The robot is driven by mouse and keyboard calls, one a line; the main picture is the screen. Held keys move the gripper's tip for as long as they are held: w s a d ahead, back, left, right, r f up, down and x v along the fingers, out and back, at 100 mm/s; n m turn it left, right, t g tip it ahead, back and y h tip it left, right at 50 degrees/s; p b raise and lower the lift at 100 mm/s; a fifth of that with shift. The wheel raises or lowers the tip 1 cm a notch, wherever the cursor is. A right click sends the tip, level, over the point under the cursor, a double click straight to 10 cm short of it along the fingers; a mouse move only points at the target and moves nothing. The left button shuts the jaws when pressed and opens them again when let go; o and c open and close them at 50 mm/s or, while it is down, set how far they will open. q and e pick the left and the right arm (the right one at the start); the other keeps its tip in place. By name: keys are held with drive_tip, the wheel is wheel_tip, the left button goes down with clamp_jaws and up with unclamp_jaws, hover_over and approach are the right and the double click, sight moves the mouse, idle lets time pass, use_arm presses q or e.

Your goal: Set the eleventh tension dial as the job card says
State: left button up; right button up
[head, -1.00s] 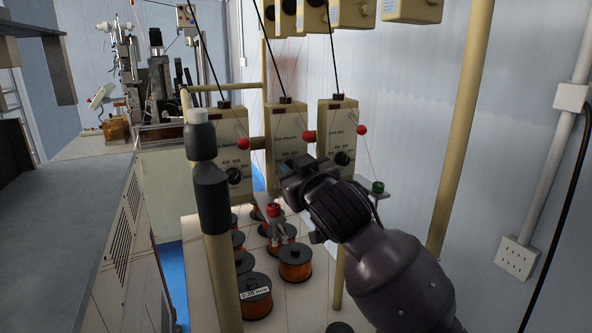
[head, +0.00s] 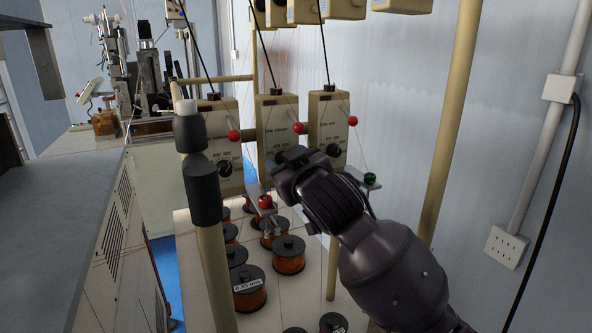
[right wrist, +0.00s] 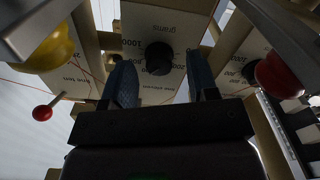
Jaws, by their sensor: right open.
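Three beige tension units stand in a row in the head view: left (head: 216,128), middle (head: 277,112) and right (head: 328,105). Black dials show on the left unit (head: 224,168) and right unit (head: 334,150). My right gripper (head: 289,160) is in front of the middle unit and hides its dial. In the right wrist view, my right gripper's fingers (right wrist: 161,82) are open, with a black dial (right wrist: 160,58) showing in the gap beyond them. Contact is not visible. I cannot tell which dial is the eleventh. No job card is readable. My left gripper is not in view.
A beige post with a black sleeve (head: 206,190) stands at front left. Copper wire spools (head: 249,290) sit below the units. Another beige post (head: 452,120) stands right of my arm. Thin wires run past the units. Red balls (head: 353,121) stick out beside them.

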drive_tip(key=b+v, duration=0.1)
drive_tip(key=v, duration=0.9)
drive_tip(key=shift+s+d+b, duration=0.15)
drive_tip(key=shift+s+b, duration=0.05)
drive_tip(key=shift+b, duration=0.15)
drive_tip(key=shift+f, duration=0.1)
drive_tip(key=s+d+f+m+g+h, duration=0.35)
drive_tip(key=d+f, duration=0.35)
drive_tip(key=f, duration=0.4)
drive_tip(key=s+d+f+m+g+h, duration=0.2)
drive_tip(key=s+d+f, duration=0.3)
drive_tip(key=f, duration=0.6)
drive_tip(key=s+d+f+m+g+h, duration=0.1)
drive_tip(key=s+d+f+g, duration=0.1)
drive_tip(key=s+d+f, duration=0.4)
drive_tip(key=s+d+f+m+g, duration=0.1)
drive_tip(key=s+d+f+g, duration=0.2)
drive_tip(key=s, duration=0.5)
drive_tip(key=s+d+f+m+g+h, duration=0.1)
drive_tip(key=s+d+f+g, duration=0.15)
drive_tip(key=s+f, duration=0.35)
drive_tip(key=w+f+n+t+b, duration=0.1)
drive_tip(key=w+f+t, duration=0.6)
drive_tip(key=f, duration=0.5)
drive_tip(key=shift+t, duration=0.5)
